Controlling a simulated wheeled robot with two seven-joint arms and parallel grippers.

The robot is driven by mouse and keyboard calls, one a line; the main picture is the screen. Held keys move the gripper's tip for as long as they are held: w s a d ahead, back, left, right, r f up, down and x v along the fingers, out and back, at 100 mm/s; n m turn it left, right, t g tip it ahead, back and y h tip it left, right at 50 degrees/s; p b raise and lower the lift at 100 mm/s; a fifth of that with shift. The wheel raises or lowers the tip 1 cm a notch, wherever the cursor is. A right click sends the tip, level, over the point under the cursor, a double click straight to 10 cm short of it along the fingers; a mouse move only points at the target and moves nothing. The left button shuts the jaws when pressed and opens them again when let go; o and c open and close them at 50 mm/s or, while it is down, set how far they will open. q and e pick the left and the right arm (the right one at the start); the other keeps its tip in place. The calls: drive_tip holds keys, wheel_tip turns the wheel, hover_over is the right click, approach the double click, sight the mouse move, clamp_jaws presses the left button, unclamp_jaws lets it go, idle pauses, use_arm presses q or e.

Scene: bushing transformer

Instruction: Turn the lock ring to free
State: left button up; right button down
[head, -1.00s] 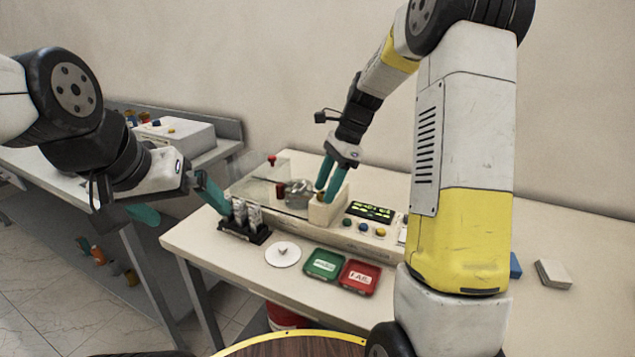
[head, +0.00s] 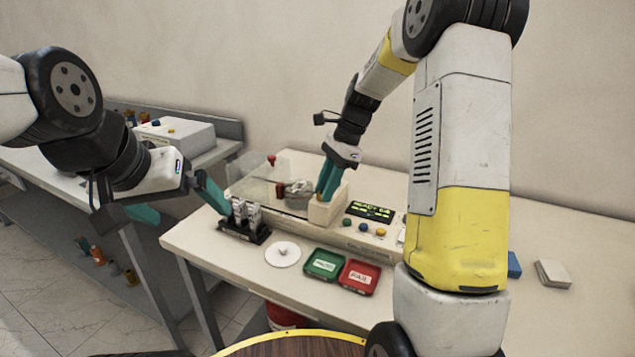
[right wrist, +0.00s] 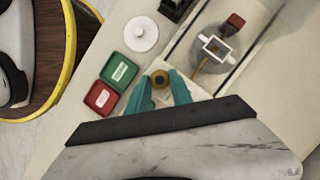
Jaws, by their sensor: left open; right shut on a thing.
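A small brass-coloured ring with a dark centre, apparently the lock ring (right wrist: 160,78), sits on the beige block (head: 322,214) of the test station. My right gripper (head: 325,196) points down at the block, with its teal fingers close together. In the right wrist view the right gripper (right wrist: 162,80) has a fingertip on each side of the ring and is shut on it. In the head view the fingers mostly hide the ring. My left gripper (head: 180,205) is open and empty, left of the table, near the black rack.
A black rack (head: 243,234) with several pale bushings, a white disc (head: 283,254), a green tray (head: 324,265) and a red tray (head: 359,277) lie in front of the station. A clear guard and a metal part (head: 299,188) are left of the block. A lit display (head: 371,211) is to its right.

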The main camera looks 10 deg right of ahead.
drive_tip(key=n, duration=0.2)
drive_tip(key=n+g, duration=0.1)
drive_tip(key=shift+w+n+h, duration=0.2)
drive_tip(key=shift+n+h, duration=0.2)
drive_tip(key=n, duration=0.2)
drive_tip(key=n+g+h, duration=0.1)
drive_tip(key=n, duration=0.1)
drive_tip(key=shift+w+a+n, duration=0.1)
drive_tip(key=shift+a+n, duration=0.1)
drive_tip(key=shift+n, duration=0.1)
drive_tip(key=n+h, duration=0.1)
drive_tip(key=n, duration=0.1)
drive_tip(key=n+g, duration=0.1)
drive_tip(key=n, duration=0.1)
drive_tip(key=shift+w+a+n+h, duration=0.1)
drive_tip(key=shift+a+n+h, duration=0.05)
drive_tip(key=shift+n+h, duration=0.2)
drive_tip(key=shift+a+n+h, duration=0.15)
drive_tip(key=shift+n+h, duration=0.7)
drive_tip(key=shift+n, duration=1.3)
drive_tip(key=c, duration=1.1)
unclamp_jaws()
drive_tip(key=shift+c, duration=0.2)
